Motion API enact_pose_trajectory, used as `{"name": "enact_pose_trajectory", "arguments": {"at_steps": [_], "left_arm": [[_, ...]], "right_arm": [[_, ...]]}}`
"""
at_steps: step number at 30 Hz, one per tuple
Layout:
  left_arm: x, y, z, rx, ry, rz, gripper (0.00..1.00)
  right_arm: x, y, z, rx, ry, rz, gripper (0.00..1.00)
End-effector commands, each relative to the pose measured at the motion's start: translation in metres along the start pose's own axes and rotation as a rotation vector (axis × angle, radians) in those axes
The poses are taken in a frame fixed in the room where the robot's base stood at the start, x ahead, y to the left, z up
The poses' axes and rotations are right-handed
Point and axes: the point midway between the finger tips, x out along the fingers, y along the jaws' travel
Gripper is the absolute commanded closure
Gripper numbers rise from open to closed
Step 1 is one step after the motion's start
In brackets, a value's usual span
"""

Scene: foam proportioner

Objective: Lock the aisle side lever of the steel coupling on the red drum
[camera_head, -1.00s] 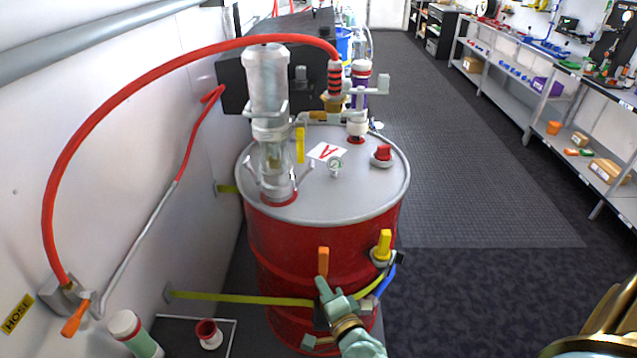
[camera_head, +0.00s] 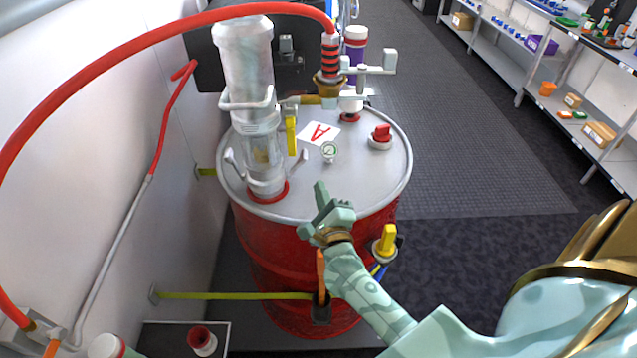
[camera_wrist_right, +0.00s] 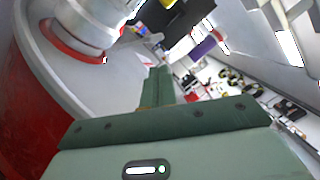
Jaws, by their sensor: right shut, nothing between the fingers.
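The red drum (camera_head: 300,240) stands in the middle of the head view, with a grey lid. The steel coupling (camera_head: 264,174) sits on the lid's left part, on a red ring, under a clear cylinder. Its aisle side lever (camera_head: 297,165) sticks out to the right and slants upward. The opposite lever (camera_head: 231,160) slants up to the left. My right gripper (camera_head: 321,189) is shut and empty, over the lid's near edge, right of and nearer than the aisle lever, apart from it. In the right wrist view the coupling's base (camera_wrist_right: 88,22) shows upper left. My left gripper is out of view.
A gauge (camera_head: 329,151), a red-capped fitting (camera_head: 381,137) and a yellow handle (camera_head: 291,132) stand on the lid. A red hose (camera_head: 110,60) arches over the left side. The aisle floor (camera_head: 470,170) is clear.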

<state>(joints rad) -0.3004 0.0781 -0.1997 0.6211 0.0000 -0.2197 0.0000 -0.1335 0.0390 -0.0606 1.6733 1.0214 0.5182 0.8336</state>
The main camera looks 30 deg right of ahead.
Motion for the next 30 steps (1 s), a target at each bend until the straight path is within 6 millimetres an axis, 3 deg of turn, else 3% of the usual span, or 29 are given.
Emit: {"name": "enact_pose_trajectory", "arguments": {"at_steps": [5,13,26,30], "left_arm": [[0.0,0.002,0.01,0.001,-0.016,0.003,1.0],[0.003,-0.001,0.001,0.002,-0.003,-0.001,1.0],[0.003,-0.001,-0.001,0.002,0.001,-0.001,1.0],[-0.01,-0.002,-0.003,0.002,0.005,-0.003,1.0]], "right_arm": [[0.035,-0.001,0.0,-0.001,0.0,-0.002,1.0],[0.071,0.0,0.0,-0.002,-0.001,-0.001,1.0],[0.078,0.0,0.0,-0.003,-0.001,0.001,1.0],[0.08,-0.006,0.006,-0.04,-0.001,0.009,1.0]]}}
